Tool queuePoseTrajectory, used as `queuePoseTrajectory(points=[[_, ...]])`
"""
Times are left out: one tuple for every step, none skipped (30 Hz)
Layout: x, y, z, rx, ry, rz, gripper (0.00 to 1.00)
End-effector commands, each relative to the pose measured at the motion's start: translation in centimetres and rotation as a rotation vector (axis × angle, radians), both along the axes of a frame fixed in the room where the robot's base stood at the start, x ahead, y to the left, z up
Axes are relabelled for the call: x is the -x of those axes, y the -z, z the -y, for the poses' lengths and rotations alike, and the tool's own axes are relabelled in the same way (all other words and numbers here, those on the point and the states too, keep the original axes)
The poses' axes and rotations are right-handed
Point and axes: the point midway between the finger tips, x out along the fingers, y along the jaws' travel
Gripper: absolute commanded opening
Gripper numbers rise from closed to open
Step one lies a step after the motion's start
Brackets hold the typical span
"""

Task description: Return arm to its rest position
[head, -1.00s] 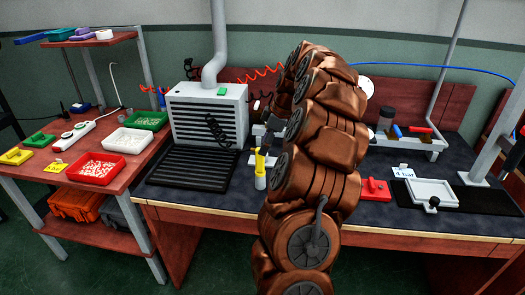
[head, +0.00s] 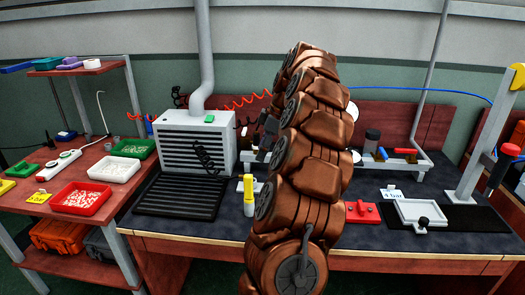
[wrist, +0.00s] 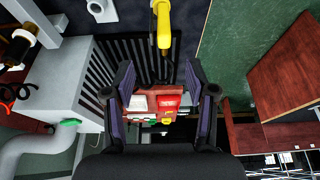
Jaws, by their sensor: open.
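My arm rises in front of the bench in the head view, its brown links covering the middle of the scene. My gripper shows in the wrist view (wrist: 160,78), its two dark fingers spread apart with nothing held between them. In the head view it is mostly hidden behind the arm, with only dark parts showing left of the links. A yellow-handled tool (head: 248,190) stands upright on the bench just left of the arm. The tool also shows at the top of the wrist view (wrist: 163,28), apart from the fingers.
A grey ventilated box (head: 195,143) with a pipe stands behind a black ribbed mat (head: 180,196). The left table holds red (head: 82,198), white (head: 114,169) and green (head: 134,148) trays. A red block (head: 361,212) and a white frame (head: 421,213) lie right of the arm.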

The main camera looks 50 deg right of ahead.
Motion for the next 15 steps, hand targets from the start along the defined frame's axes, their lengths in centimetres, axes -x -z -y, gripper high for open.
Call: queuePoseTrajectory(points=[[0.0,0.0,0.0,0.0,0.0,0.0,0.56],[0.0,0.0,0.0,0.0,0.0,0.0,0.56],[0.0,0.0,0.0,0.0,0.0,0.0,0.56],[0.0,0.0,0.0,0.0,0.0,0.0,0.56],[0.0,0.0,0.0,0.0,0.0,0.0,0.56],[0.0,0.0,0.0,0.0,0.0,0.0,0.56],[0.0,0.0,0.0,0.0,0.0,0.0,0.56],[0.0,0.0,0.0,0.0,0.0,0.0,0.56],[0.0,0.0,0.0,0.0,0.0,0.0,0.56],[0.0,0.0,0.0,0.0,0.0,0.0,0.56],[0.0,0.0,0.0,0.0,0.0,0.0,0.56],[-0.1,-0.1,-0.2,-0.001,-0.002,-0.001,0.56],[-0.2,-0.2,-0.5,-0.003,-0.002,-0.002,0.56],[-0.3,-0.4,-1.0,-0.005,-0.003,-0.004,0.56],[-0.5,-0.7,-1.8,-0.009,-0.004,-0.007,0.56]])
